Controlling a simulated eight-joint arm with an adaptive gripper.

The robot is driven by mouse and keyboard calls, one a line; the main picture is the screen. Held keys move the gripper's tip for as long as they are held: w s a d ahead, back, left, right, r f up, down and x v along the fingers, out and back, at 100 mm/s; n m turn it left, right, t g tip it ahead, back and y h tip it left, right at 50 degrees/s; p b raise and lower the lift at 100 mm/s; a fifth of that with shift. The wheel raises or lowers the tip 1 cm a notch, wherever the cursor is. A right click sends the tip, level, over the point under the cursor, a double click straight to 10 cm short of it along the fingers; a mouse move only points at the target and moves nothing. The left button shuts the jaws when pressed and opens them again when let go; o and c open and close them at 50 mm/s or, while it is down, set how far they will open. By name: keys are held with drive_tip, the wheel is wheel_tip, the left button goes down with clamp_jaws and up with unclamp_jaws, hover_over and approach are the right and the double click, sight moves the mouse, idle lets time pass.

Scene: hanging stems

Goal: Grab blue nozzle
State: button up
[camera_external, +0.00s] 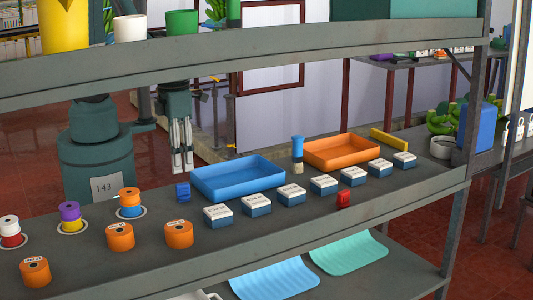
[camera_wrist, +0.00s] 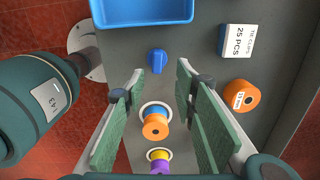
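A small blue nozzle (camera_external: 183,192) stands on the grey shelf, left of the blue tray. In the wrist view the blue nozzle (camera_wrist: 157,61) lies beyond my fingertips, roughly centred between them. My gripper (camera_external: 182,165) points down above and behind the shelf near the nozzle. In the wrist view my gripper (camera_wrist: 158,80) is open, with its two green-padded fingers apart and no object held between them.
A blue tray (camera_external: 238,178) and orange tray (camera_external: 342,152) sit at the shelf's back. Spools, including an orange one (camera_external: 179,234), stand left and front. White-and-blue boxes (camera_external: 255,204) line the middle. A red nozzle (camera_external: 343,200) is further right. An upper shelf (camera_external: 250,55) runs overhead.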

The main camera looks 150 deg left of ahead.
sight(182, 184)
drive_tip(key=shift+a+f+m, duration=0.2)
drive_tip(key=shift+a+m, duration=0.1)
drive_tip(key=shift+m, duration=0.1)
drive_tip(key=shift+f, duration=0.1)
drive_tip(key=shift+f, duration=1.2)
drive_tip(key=shift+f, duration=0.15)
drive_tip(key=shift+s+f, duration=0.15)
drive_tip(key=shift+f, duration=2.35)
drive_tip(key=c, duration=0.9)
